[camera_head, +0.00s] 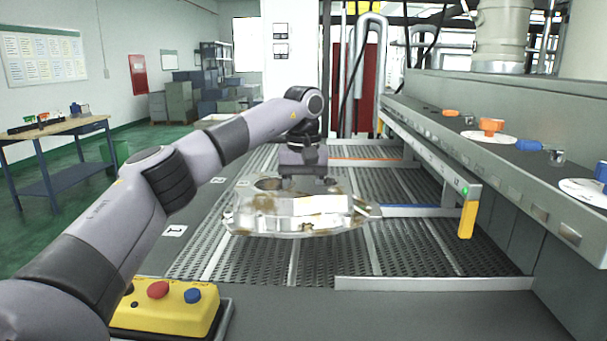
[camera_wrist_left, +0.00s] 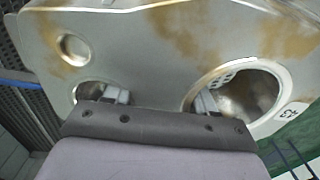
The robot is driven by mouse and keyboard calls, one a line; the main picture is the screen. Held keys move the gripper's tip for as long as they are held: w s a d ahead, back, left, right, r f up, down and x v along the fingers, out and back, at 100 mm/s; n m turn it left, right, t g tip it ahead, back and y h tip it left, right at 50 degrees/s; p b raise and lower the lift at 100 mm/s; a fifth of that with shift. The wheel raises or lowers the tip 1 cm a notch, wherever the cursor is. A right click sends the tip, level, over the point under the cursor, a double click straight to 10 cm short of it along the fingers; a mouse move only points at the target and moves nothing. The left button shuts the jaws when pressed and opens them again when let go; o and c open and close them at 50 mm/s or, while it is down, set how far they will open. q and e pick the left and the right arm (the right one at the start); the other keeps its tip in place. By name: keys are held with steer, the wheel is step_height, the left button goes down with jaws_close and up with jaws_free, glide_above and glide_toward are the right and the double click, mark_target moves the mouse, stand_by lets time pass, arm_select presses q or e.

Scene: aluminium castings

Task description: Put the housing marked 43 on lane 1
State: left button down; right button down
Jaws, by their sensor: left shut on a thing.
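The housing (camera_head: 270,218) is a flat, pale metal casting with brown stains. It hangs below my left gripper (camera_head: 303,178) over the mesh lanes. In the left wrist view the housing (camera_wrist_left: 130,45) fills most of the picture. Both fingers of my left gripper (camera_wrist_left: 160,100) reach into two of its openings, and their tips are partly hidden. The lane marker reading 1 (camera_head: 174,231) lies on the grey border left of the near mesh. My right gripper is out of view.
A blue bar (camera_head: 415,211) and an orange bar (camera_head: 372,160) cross the mesh behind. A yellow post (camera_head: 467,218) hangs at the right, beside a grey ledge (camera_head: 480,150) with small parts. A yellow button box (camera_head: 165,312) stands front left. The near mesh (camera_head: 330,258) is bare.

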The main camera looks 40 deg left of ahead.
mark_target(303, 183)
arm_select(q)
steer(key=shift+f, duration=2.7)
steer(key=shift+c, duration=1.8)
jaws_free()
steer(key=shift+f, duration=0.1)
step_height(303, 183, up, 12)
steer(key=shift+r, duration=0.1)
steer(key=shift+s, duration=0.1)
